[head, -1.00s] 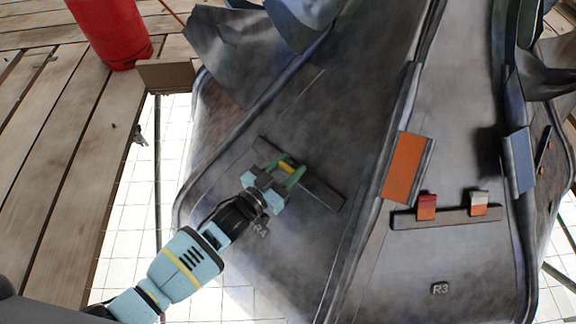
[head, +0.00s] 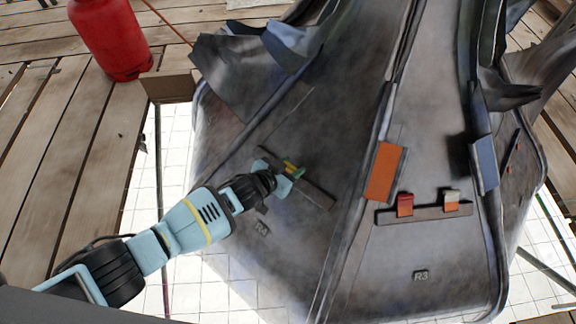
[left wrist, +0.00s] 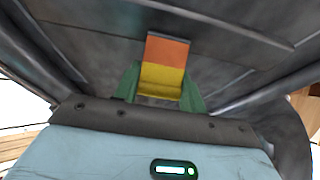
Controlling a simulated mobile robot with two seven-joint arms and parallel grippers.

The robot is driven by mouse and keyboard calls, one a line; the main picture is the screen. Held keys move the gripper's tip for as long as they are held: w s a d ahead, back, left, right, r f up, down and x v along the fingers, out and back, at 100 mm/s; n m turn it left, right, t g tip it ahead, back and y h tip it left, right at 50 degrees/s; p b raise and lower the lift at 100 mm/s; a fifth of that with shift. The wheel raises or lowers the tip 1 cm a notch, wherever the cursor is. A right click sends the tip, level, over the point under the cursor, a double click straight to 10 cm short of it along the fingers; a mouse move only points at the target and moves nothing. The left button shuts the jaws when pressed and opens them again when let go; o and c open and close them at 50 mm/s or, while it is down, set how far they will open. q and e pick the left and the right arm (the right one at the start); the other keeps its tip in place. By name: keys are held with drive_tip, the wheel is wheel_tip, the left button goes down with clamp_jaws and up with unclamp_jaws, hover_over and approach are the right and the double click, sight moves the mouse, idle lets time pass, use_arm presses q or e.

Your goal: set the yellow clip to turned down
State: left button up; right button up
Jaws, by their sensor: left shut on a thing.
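The yellow clip (head: 290,165) sits on a dark rail (head: 319,197) on the grey sloped panel marked R4. My left gripper (head: 292,169) is at the clip, mostly covering it in the head view. In the left wrist view, the green fingers of my left gripper (left wrist: 160,92) stand on either side of the clip (left wrist: 161,80), shut on it. There the clip shows a yellow face with an orange part above it. My right gripper is not in view.
A neighbouring panel marked R3 (head: 420,275) has a red clip (head: 405,204) and a whitish-and-orange clip (head: 451,201) on its own rail. An orange plate (head: 385,171) is on the ridge between. A red gas cylinder (head: 110,38) stands on planks at upper left.

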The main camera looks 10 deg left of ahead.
use_arm(q)
drive_tip(key=shift+w+g+y, duration=0.25)
drive_tip(key=shift+g+y, duration=0.15)
drive_tip(key=shift+d, duration=0.1)
idle(0.3)
drive_tip(key=o, duration=1)
drive_tip(key=shift+c, duration=0.2)
drive_tip(key=shift+s+p, duration=0.1)
drive_tip(key=shift+p, duration=0.25)
